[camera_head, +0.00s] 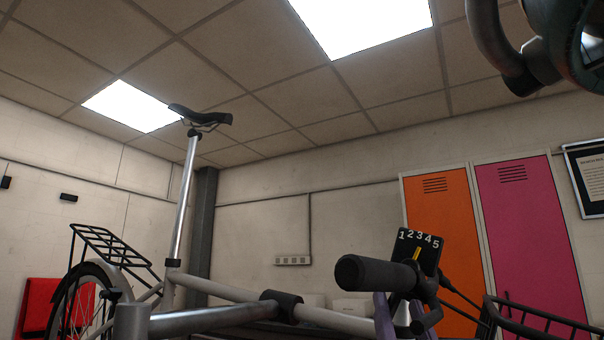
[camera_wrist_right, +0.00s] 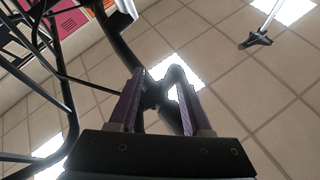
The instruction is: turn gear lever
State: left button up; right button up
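A black gear plate marked 1 to 5 (camera_head: 427,252) stands at the handlebar in the head view. A small yellow pointer (camera_head: 416,254) shows on its lower part, near the middle numbers. Beside it is the black handlebar grip (camera_head: 368,272). A dark lever-like part (camera_head: 428,320) sits below the plate. My right gripper (camera_head: 392,308) comes up from below, its purple fingers partly behind the grip. In the right wrist view, the fingers of the right gripper (camera_wrist_right: 160,88) are apart, with dark handlebar parts around their tips; contact cannot be told. My left gripper is not in view.
The bike's grey frame (camera_head: 217,319) crosses the lower middle, with a tall saddle (camera_head: 201,116) and rear rack (camera_head: 105,246) at left. A black front basket (camera_head: 540,322) is close right of the handlebar. Orange (camera_head: 437,215) and pink (camera_head: 527,230) lockers stand behind.

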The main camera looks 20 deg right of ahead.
jog(key=s+a+f+n+y+p, duration=0.1)
jog(key=s+f+n+y+p, duration=0.15)
jog(key=s+n, duration=0.2)
jog(key=s+f+n+y+p, duration=0.1)
jog(key=s+n+y+p, duration=0.25)
jog(key=s, duration=0.25)
jog(key=s+a+r+n+g+y+p, duration=0.1)
jog(key=a+r+n+g+y+p, duration=0.2)
jog(key=a+y, duration=0.35)
jog(key=s+a+r+n+g+y+p, duration=0.1)
jog(key=a+n+y+p, duration=0.25)
jog(key=a+y, duration=0.35)
jog(key=s+r+g+h+p, duration=0.1)
jog(key=s+r+g+p, duration=0.2)
jog(key=p, duration=0.6)
jog(key=s+r+g+h+p, duration=0.1)
jog(key=s+r+g+p, duration=0.2)
jog(key=r+p, duration=0.4)
jog(key=s+a+r+g+h+p, duration=0.1)
jog(key=s+r+g+p, duration=0.2)
jog(key=p, duration=0.8)
notch_tip(320, 180, up, 2)
jog(key=shift+r+n+g+h, duration=0.15)
jog(key=shift+n+g+h, duration=0.25)
jog(key=shift+g, duration=0.3)
